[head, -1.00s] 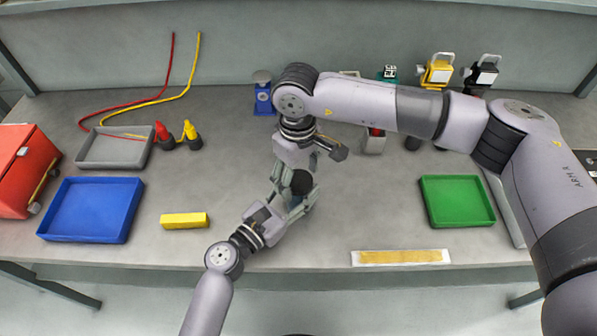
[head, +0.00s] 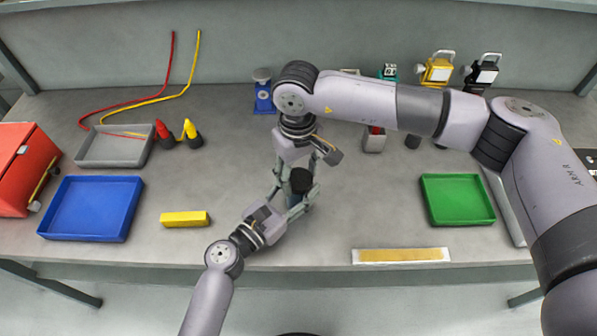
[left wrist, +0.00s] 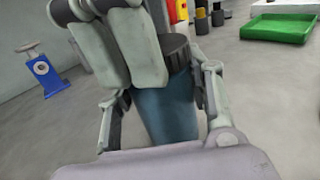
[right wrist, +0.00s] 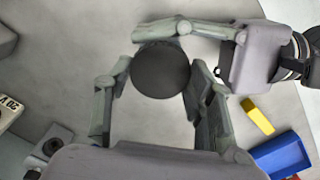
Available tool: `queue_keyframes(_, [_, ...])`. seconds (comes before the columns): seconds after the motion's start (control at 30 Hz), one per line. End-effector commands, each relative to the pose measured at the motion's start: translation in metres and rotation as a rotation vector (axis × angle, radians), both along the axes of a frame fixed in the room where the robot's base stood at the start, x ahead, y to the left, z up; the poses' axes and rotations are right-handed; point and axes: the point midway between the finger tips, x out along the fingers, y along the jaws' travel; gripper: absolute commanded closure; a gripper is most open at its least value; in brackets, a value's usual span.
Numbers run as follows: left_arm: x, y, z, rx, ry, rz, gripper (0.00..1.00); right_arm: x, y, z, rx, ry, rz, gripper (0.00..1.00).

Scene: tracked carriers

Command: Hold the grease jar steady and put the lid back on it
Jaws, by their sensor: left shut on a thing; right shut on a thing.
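The grease jar (left wrist: 166,108) is a blue-grey cylinder standing upright in the left wrist view. My left gripper (head: 294,202) is shut around its side, with a finger on each side of it. The dark lid (right wrist: 161,70) is a round black disc, also seen in the head view (head: 301,180). It sits at the top of the jar, its ribbed edge showing in the left wrist view (left wrist: 176,54). My right gripper (right wrist: 158,88) is above, shut on the lid. Its fingers partly hide the rim, so I cannot tell whether the lid is fully seated.
A yellow block (head: 185,219) and a blue tray (head: 66,235) lie to the left. A green tray (head: 458,222) stands right, and a yellow strip on a white plate (head: 400,256) lies at the front edge. A blue stand (head: 263,97) is behind the grippers.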

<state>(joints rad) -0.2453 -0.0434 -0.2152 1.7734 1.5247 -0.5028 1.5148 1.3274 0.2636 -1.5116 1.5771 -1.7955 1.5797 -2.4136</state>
Motion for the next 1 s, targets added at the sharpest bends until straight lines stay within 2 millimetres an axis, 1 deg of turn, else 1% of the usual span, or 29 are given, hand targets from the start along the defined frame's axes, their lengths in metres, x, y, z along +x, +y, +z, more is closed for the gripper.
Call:
queue_keyframes(0.03, [0.0006, 0.0001, 0.0017, -0.003, -0.002, 0.002, 1.00, 0.0002, 0.0000, 0.0000, 0.001, 0.000, -0.079, 0.84])
queue_keyframes(0.1, [0.0008, 0.0001, 0.0018, -0.004, -0.002, 0.002, 1.00, 0.0002, 0.0002, -0.0001, 0.000, 0.000, -0.183, 0.84])
queue_keyframes(0.23, [0.0008, 0.0002, 0.0020, -0.004, -0.002, 0.003, 1.00, 0.0002, 0.0002, -0.0002, -0.001, -0.001, -0.319, 0.84])
queue_keyframes(0.33, [0.0009, 0.0001, 0.0021, -0.005, -0.001, 0.003, 1.00, 0.0002, 0.0002, -0.0003, -0.002, -0.001, -0.362, 0.84])
queue_keyframes(0.6, [0.0008, 0.0001, 0.0022, -0.006, -0.002, 0.002, 1.00, 0.0000, 0.0002, -0.0004, -0.002, 0.000, -0.366, 0.84])
queue_keyframes(0.63, [0.0009, 0.0000, 0.0023, -0.006, -0.002, 0.002, 1.00, -0.0001, 0.0003, -0.0004, -0.002, 0.000, -0.365, 0.48])
queue_keyframes(0.9, [0.0007, 0.0001, 0.0019, -0.004, -0.002, 0.002, 1.00, -0.0001, 0.0002, -0.0003, -0.003, -0.001, -0.363, 0.30])
queue_keyframes(1.0, [0.0006, 0.0000, 0.0018, -0.003, -0.002, 0.002, 1.00, -0.0001, 0.0001, -0.0003, -0.002, -0.002, -0.363, 0.30])
